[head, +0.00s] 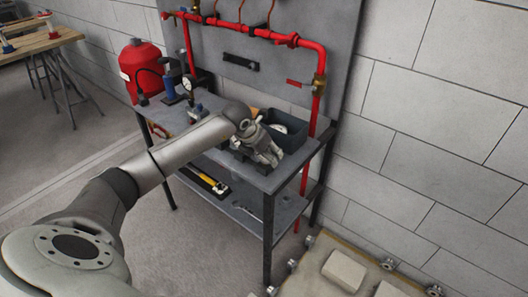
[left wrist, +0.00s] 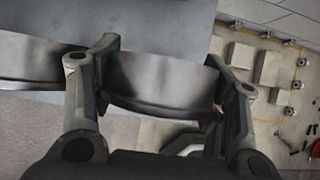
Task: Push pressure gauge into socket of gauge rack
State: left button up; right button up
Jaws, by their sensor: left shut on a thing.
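My left gripper (head: 266,150) is over the front right part of the workbench (head: 296,168). In the left wrist view its two fingers (left wrist: 161,68) close on opposite sides of a grey, rounded metal body (left wrist: 160,88), which looks like the pressure gauge's case. The gauge's dial face is not visible there. A similar grey rounded body (left wrist: 32,66) is beside it at the left. The gauge rack cannot be clearly made out; dark parts near the gripper are largely hidden by it. Whether the gauge sits in a socket cannot be told. My right gripper is not in view.
A dark bin (head: 303,137) with a white round item stands just behind the gripper. Red pipes (head: 316,100) rise behind the bench. A small gauge (head: 187,82) and a red tank (head: 141,66) are at the left. A yellow-handled tool (head: 206,180) lies on the lower shelf.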

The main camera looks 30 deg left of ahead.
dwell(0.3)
pick_arm(q)
jog(key=o, duration=1.2)
jog(key=shift+o, duration=0.2)
jog(key=v, duration=1.2)
jog(key=shift+r, duration=0.15)
